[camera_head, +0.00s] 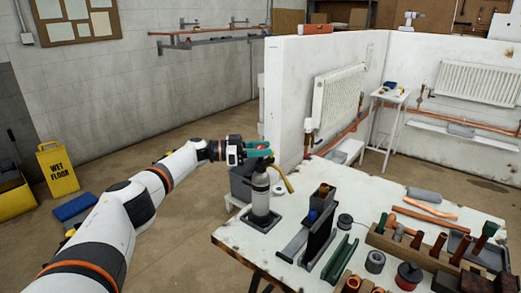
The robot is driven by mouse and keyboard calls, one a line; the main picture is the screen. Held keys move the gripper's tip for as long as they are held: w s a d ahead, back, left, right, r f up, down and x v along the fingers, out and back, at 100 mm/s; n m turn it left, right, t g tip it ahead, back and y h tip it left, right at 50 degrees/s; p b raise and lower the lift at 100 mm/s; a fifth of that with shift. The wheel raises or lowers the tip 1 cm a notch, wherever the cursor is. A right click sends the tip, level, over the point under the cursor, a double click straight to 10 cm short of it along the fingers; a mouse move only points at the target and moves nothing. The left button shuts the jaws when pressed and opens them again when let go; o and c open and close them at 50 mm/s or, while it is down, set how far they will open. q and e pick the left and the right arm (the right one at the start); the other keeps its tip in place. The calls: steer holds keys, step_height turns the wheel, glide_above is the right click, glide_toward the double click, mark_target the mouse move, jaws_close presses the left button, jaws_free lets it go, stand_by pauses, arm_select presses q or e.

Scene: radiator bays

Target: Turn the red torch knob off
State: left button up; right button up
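The torch (260,196) stands upright on the near left part of the white workbench, with a grey cylinder and a dark base. Its brass tube (283,174) reaches up and then down to the right. A small bit of red that looks like the torch knob (262,146) shows at the top, mostly hidden by my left gripper. My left gripper (262,149) has green fingertips and is at the torch top, around or just in front of the knob. Whether it grips the knob is too small to tell. My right gripper is out of view.
The workbench (375,205) holds a dark upright holder (320,225), green channel pieces (340,258), a wooden rack (420,250) of tools and copper pipes (425,215). A white partition (290,85) stands behind. A yellow wet floor sign (58,168) stands at the left.

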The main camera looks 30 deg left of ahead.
arm_select(q)
steer(key=shift+o, duration=0.8)
steer(key=b+v, duration=0.2)
steer(key=v, duration=1)
